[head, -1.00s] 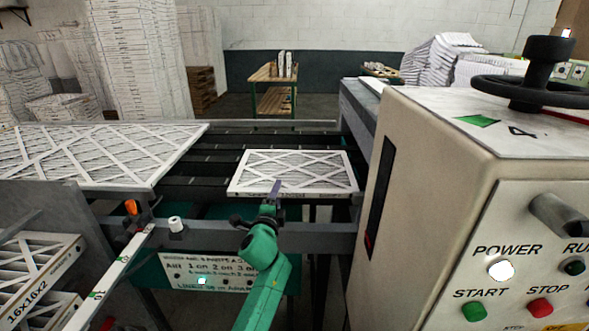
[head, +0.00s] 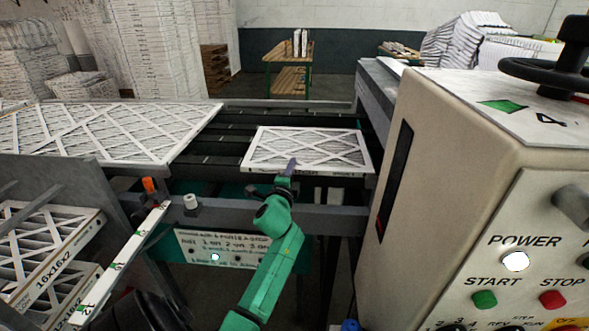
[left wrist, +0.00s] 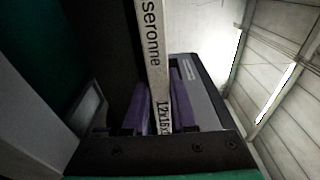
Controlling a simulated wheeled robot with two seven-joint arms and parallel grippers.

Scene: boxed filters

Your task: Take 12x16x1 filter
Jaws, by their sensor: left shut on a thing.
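The small white-framed filter (head: 308,147) lies flat on the dark conveyor rails in the middle of the head view. Its edge (left wrist: 153,50) stands between the fingers in the left wrist view, with "12x16x" printed on it and the rest of the label cut off. My left gripper (head: 288,170), with purple fingers on a green arm, is shut on the filter's near edge; the fingers (left wrist: 155,105) also show in the left wrist view on both sides of that edge. My right gripper is not in view.
A larger filter (head: 105,132) lies on the conveyor to the left. Boxed filters marked 16x16x2 (head: 45,245) stand at the lower left. A beige control cabinet (head: 450,150) with buttons blocks the right side. A grey rail (head: 325,218) crosses in front of the conveyor.

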